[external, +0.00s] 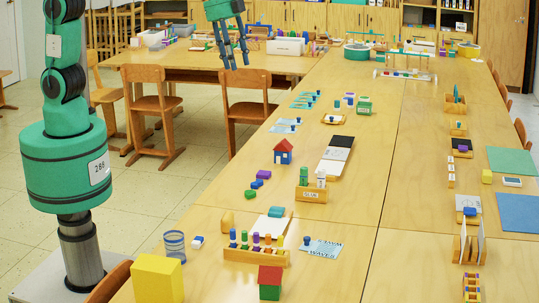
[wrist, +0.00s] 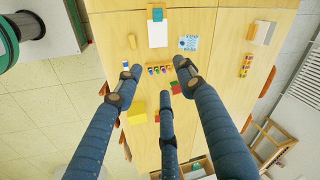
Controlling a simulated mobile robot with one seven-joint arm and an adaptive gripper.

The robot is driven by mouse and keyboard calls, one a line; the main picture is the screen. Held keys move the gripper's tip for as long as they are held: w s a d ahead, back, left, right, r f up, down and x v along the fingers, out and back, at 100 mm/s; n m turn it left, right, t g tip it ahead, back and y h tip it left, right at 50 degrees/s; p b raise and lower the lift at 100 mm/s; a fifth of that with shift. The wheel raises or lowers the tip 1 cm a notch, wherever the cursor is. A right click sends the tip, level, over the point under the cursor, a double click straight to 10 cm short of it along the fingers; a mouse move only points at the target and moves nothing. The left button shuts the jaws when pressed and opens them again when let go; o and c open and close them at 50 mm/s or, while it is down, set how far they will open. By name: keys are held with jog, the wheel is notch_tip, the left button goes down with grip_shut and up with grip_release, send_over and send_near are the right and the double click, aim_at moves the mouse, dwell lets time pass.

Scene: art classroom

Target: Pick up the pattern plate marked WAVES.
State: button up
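The pattern plate marked WAVES (external: 320,248) is a light blue and white card lying flat on the near part of the long table, right of a wooden rack of coloured pegs. In the wrist view the plate (wrist: 188,43) lies in the upper middle, beyond my fingers. My gripper (external: 234,58) hangs in the air at the upper middle of the external view, fingers pointing down. In the wrist view my gripper (wrist: 158,88) has its fingers spread with nothing between them. It is well above the table and apart from the plate.
The peg rack (external: 256,255), a small red-roofed house (external: 270,282) and a yellow block (external: 157,279) stand near the plate. A white sheet (external: 270,228) lies behind the rack. Other light blue plates (external: 285,125) lie farther back. Bare table lies right of the WAVES plate.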

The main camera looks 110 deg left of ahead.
jog(key=w+d+f+m+g, duration=0.1)
jog(key=w+d+f+m, duration=0.3)
jog(key=w+f, duration=0.95)
jog(key=m+g+p, duration=0.2)
jog(key=m, duration=0.3)
send_over(307, 238)
notch_tip(307, 238, down, 21)
jog(key=shift+w+a+r, duration=0.1)
jog(key=shift+a+r, duration=0.05)
jog(key=shift+a, duration=0.15)
notch_tip(307, 238, down, 9)
jog(key=shift+r+b, duration=0.2)
jog(key=shift+b, duration=0.5)
jog(key=shift+f, duration=0.1)
jog(key=shift+d+f+b, duration=0.2)
jog(key=shift+f+b, duration=0.25)
jog(key=shift+f, duration=2.05)
